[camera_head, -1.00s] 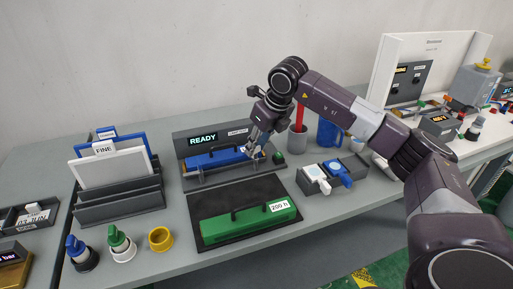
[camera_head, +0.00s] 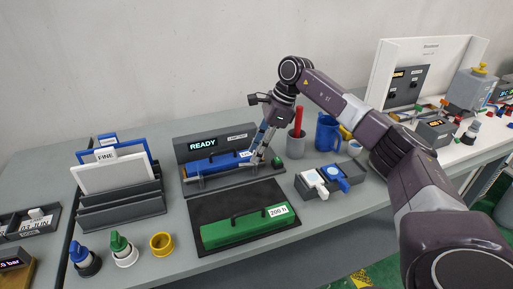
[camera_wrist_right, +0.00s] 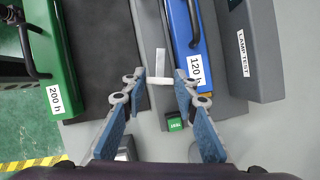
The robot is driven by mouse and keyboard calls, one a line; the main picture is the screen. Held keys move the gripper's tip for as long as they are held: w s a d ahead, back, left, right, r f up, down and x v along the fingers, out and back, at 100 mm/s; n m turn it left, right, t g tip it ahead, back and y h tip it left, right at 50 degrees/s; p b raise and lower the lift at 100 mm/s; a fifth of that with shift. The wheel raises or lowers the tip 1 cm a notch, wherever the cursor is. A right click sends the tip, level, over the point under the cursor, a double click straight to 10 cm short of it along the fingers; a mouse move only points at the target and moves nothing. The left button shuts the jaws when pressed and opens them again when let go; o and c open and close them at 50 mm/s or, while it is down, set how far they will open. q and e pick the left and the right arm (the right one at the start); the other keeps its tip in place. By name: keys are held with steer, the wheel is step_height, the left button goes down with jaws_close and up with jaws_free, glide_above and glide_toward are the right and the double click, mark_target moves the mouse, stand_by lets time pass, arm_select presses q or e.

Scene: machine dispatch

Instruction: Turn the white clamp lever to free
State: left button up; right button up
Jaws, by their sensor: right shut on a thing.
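The white clamp lever (camera_wrist_right: 160,64) shows in the wrist view as a pale bar with a crosspiece, beside the blue block (camera_wrist_right: 185,35) labelled 120 h. My right gripper (camera_wrist_right: 159,76) has its fingertips on either side of the lever's crosspiece and is shut on it. In the head view the right gripper (camera_head: 258,160) points down at the right end of the blue block (camera_head: 215,163), which lies in a grey fixture (camera_head: 184,150) with a READY display. The fingers largely hide the lever there. My left gripper is not in view.
A green block (camera_head: 240,231) labelled 200 h lies on a dark mat (camera_head: 205,203) in front. A green button (camera_wrist_right: 175,124) is close to the fingers. A holder with white and blue handles (camera_head: 305,185), a red-handled item (camera_head: 298,118) and a blue mug (camera_head: 328,132) stand to the right.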

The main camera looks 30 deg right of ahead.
steer(key=shift+w+r+n+g, duration=0.1)
steer(key=shift+n+g, duration=0.3)
steer(key=shift+n, duration=0.9)
steer(key=shift+p, duration=0.3)
steer(key=o, duration=1.2)
steer(key=shift+d, duration=0.1)
steer(key=shift+c, duration=0.2)
steer(key=v, duration=1.2)
steer(key=shift+d, duration=0.2)
